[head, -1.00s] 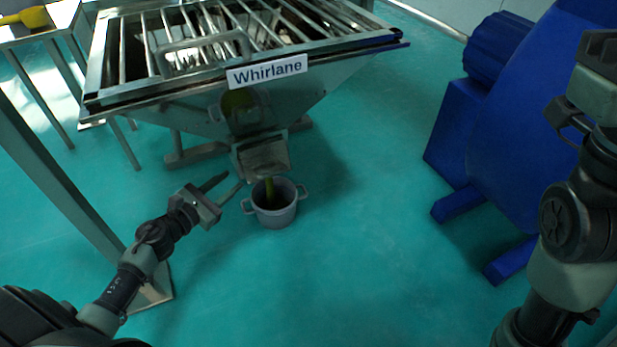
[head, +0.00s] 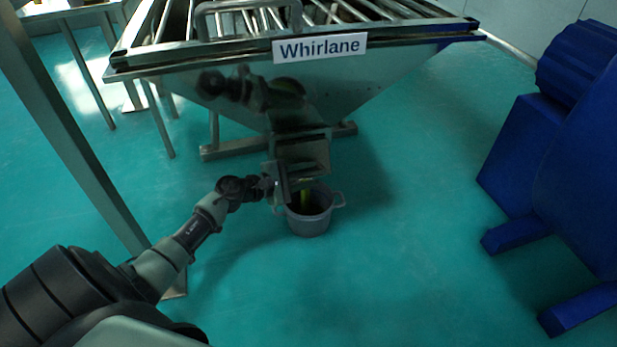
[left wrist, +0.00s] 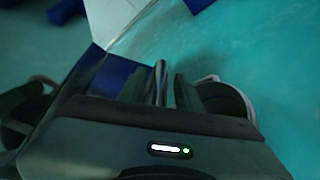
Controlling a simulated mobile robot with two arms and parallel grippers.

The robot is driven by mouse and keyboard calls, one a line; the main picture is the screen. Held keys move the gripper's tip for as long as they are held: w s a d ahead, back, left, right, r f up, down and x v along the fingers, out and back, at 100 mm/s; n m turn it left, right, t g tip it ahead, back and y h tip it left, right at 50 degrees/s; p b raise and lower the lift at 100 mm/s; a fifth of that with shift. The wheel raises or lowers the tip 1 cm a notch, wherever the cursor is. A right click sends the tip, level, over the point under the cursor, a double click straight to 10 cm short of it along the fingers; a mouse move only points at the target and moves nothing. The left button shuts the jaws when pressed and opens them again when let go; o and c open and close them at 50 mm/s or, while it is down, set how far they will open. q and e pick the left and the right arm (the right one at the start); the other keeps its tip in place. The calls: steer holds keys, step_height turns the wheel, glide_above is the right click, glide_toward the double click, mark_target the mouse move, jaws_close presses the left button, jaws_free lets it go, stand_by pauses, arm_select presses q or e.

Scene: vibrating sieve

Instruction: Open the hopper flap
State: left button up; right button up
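The metal hopper (head: 375,85) carries a "Whirlane" sign and narrows down to a spout. The flap (head: 303,158) is a metal plate at the spout's lower end, just above a grey pot (head: 309,222). My left gripper (head: 281,183) is at the flap's left edge, above the pot's left rim. In the left wrist view, a thin metal bar (left wrist: 160,82) stands between the two dark fingers (left wrist: 162,90), with a narrow gap on each side. I cannot tell whether they touch it. My right gripper is out of view.
The two-handled pot has a yellow-green streak inside. A blue machine (head: 580,150) stands on the right. A metal post (head: 75,130) rises on the left near my left arm. The green floor (head: 410,240) between pot and machine is clear.

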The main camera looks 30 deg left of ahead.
arm_select(q)
steer(key=shift+c, duration=0.3)
jaws_close()
stand_by(1.2)
